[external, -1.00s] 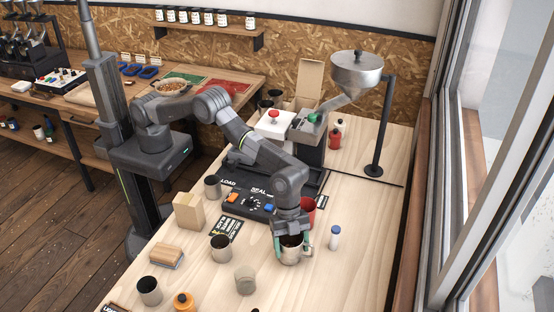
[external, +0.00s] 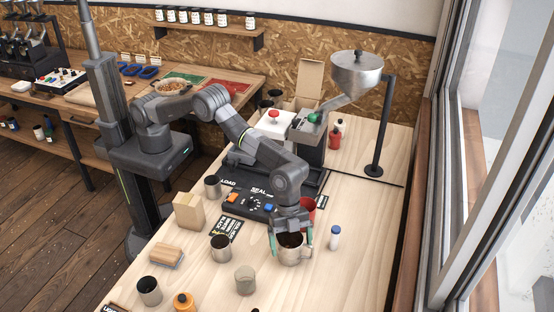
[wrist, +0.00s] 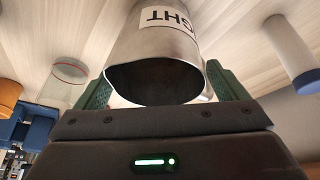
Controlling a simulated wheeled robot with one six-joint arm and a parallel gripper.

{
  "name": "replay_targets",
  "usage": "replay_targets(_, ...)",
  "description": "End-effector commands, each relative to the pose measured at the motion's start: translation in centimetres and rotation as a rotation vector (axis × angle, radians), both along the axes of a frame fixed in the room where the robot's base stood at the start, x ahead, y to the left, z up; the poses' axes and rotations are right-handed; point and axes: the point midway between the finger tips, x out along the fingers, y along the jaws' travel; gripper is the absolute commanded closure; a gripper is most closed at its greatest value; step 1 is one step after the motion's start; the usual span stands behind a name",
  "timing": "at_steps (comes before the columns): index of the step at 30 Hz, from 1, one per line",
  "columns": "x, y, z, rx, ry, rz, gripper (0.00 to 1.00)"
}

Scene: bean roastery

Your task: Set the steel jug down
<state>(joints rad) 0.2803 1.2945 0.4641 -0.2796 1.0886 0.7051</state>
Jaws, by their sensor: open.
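The steel jug (external: 291,254) stands upright on the light wooden table, with dark contents showing at its mouth in the external view. In the wrist view the jug (wrist: 155,55) lies between the two green fingers, with a white label reading upside down on its side. My gripper (external: 291,247) is open around the jug, one finger on each side; its fingers also show in the wrist view (wrist: 160,90).
A red cup (external: 308,204) stands just behind the jug. A white bottle with a blue cap (external: 334,238) is to the right. A glass (external: 245,280) and a metal cup (external: 221,249) stand to the left. The table's right front is clear.

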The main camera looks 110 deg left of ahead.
Motion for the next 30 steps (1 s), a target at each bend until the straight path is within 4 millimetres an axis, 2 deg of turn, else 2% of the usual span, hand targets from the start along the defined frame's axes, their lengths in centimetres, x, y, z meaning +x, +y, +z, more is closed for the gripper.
replay_targets(9,-1.3,2.0,5.7,0.000,-0.003,0.001,0.08)
replay_targets(15,-2.0,3.1,8.7,0.000,-0.001,0.000,0.08)
replay_targets(21,-2.4,3.5,9.9,0.001,0.001,0.000,0.08)
replay_targets(28,-2.4,3.5,10.0,0.001,0.001,0.000,0.08)
replay_targets(29,-2.4,3.5,10.0,0.001,0.001,0.000,0.10)
replay_targets(30,-2.4,3.5,10.0,0.001,0.001,0.000,0.18)
